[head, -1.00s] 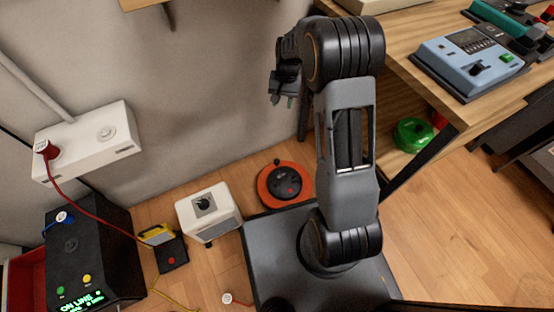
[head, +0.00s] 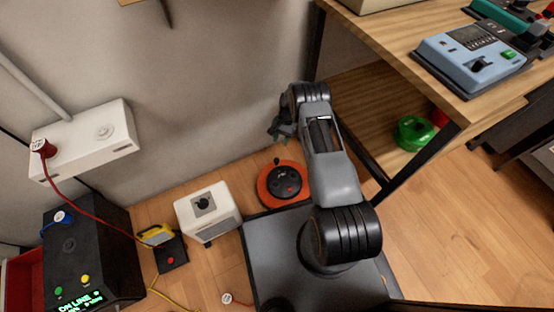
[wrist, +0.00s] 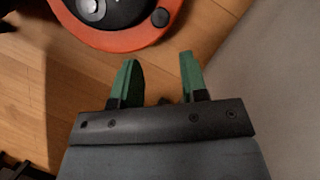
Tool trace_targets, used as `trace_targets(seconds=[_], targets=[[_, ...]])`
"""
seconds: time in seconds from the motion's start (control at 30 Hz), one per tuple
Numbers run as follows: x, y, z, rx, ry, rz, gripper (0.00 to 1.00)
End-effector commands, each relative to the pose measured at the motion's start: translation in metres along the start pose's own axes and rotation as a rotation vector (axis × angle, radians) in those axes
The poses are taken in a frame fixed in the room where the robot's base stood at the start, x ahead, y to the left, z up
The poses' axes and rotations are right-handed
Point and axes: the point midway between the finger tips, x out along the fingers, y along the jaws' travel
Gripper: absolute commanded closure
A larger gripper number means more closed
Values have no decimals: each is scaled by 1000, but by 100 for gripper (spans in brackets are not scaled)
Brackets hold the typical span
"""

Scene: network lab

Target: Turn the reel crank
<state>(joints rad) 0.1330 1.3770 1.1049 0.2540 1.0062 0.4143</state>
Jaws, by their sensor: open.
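The cable reel is an orange-red disc (head: 268,198) with a black hub (head: 286,180), lying on the wood floor by the wall. A small dark crank knob (head: 277,161) stands at its far rim in the head view. In the wrist view the reel's orange rim (wrist: 112,42) is at the top, with the dark knob (wrist: 160,17) on its right side. My gripper (wrist: 157,72) is open and empty, its green fingertips pointing toward the reel with a gap to the knob. In the head view my gripper (head: 281,131) hangs above the reel, near the wall.
A white box (head: 208,211) stands left of the reel, and a black unit (head: 85,250) farther left. A wooden bench (head: 400,50) and its dark leg are to the right. A green round thing (head: 414,133) sits on the lower shelf. The wall is close behind the reel.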

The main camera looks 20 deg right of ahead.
Motion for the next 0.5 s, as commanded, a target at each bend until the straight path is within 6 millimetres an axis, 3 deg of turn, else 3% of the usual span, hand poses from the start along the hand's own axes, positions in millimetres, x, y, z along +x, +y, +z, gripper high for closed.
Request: trace_targets(seconds=[0.03,0.2,0.5], targets=[[15,0,-1,0,-3,2,60],[49,0,0,-2,-3,2,60],[94,0,0,-2,-1,0,60]])
